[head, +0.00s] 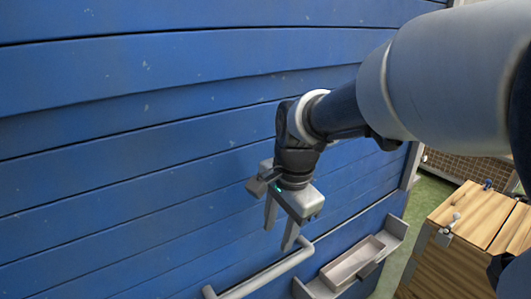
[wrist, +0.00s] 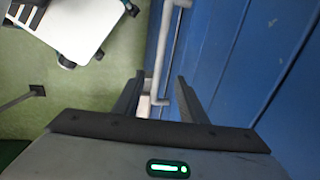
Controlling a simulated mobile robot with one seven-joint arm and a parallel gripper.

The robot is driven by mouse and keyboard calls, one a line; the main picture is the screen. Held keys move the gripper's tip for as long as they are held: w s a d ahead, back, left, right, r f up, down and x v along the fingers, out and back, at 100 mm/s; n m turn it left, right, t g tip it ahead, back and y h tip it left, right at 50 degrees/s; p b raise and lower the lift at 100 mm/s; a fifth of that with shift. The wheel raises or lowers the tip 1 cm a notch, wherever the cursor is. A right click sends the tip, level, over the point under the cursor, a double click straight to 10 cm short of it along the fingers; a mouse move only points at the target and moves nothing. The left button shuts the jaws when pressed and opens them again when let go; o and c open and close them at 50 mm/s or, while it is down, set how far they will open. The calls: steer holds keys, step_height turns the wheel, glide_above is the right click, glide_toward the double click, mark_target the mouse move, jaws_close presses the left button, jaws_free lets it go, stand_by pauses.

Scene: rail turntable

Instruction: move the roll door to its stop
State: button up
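The roll door (head: 120,120) is a wall of wide blue horizontal slats filling most of the head view; it also stands along the right of the wrist view (wrist: 250,60). A grey bar handle (head: 262,276) is fixed low on it and shows in the wrist view (wrist: 165,45). My gripper (head: 278,238) points down just above the handle's right end. Its two fingers, also seen in the wrist view (wrist: 156,85), are apart with the handle showing between and beyond them. I cannot tell whether they touch it.
A grey ledge (head: 299,290) holding a shallow box (head: 352,262) sits low on the door, right of the handle. A wooden cabinet (head: 440,262) with small metal fittings stands at the right. Green floor (head: 424,200) shows between the door and the cabinet.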

mark_target(268, 274)
steer(key=w+f+b, duration=0.1)
steer(key=f, duration=0.4)
steer(key=w+a+f+b, duration=0.1)
steer(key=f, duration=0.5)
steer(key=w+a+f+b, duration=0.1)
steer(key=f+b, duration=0.1)
steer(key=f, duration=0.4)
steer(key=shift+f, duration=0.15)
jaws_close()
